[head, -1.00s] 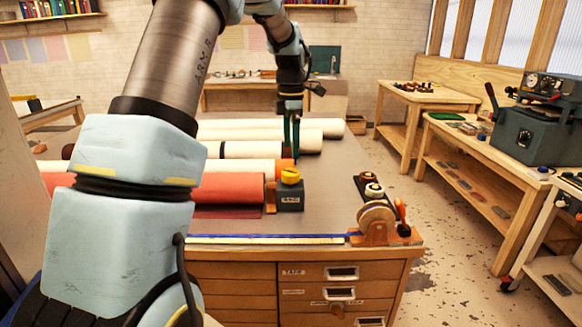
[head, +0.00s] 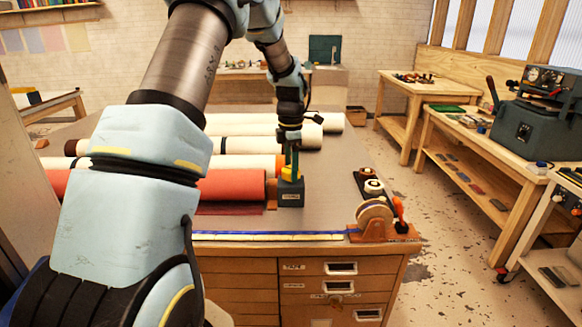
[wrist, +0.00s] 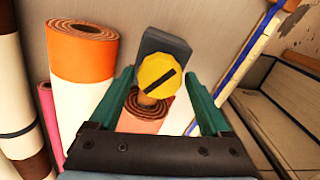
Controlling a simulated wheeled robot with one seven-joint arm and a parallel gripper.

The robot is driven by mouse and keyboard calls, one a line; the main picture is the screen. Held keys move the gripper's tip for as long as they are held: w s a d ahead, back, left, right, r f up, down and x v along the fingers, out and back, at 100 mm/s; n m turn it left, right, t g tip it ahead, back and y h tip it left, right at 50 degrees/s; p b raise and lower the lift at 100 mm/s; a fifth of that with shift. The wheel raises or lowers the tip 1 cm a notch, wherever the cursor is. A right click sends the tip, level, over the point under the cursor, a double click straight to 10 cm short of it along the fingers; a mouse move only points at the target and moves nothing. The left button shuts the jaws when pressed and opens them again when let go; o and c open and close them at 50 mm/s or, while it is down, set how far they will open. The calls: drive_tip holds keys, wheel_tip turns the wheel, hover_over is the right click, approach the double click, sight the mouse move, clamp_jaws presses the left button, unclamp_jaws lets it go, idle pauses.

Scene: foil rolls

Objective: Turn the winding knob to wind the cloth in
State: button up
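The yellow winding knob (head: 290,172) sits on top of a dark grey winder block (head: 291,194) on the table. In the wrist view the knob (wrist: 163,77) is round with a black slot running diagonally. My gripper (head: 291,160) points down right over the knob. In the wrist view its two green fingers (wrist: 160,95) are spread, one on each side of the knob, with a gap on both sides. The red cloth roll (head: 232,186) lies left of the block, with a strip of red cloth (head: 230,210) on the table in front of it. My arm hides the roll's left part.
Several other rolls (head: 250,145) lie behind the red one. A tape dispenser (head: 375,216) stands at the table's front right corner, with a blue-edged ruler strip (head: 270,236) along the front edge. The tabletop right of the block is mostly bare.

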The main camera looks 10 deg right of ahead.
drive_tip(key=c, duration=1.1)
drive_tip(key=shift+m, duration=0.3)
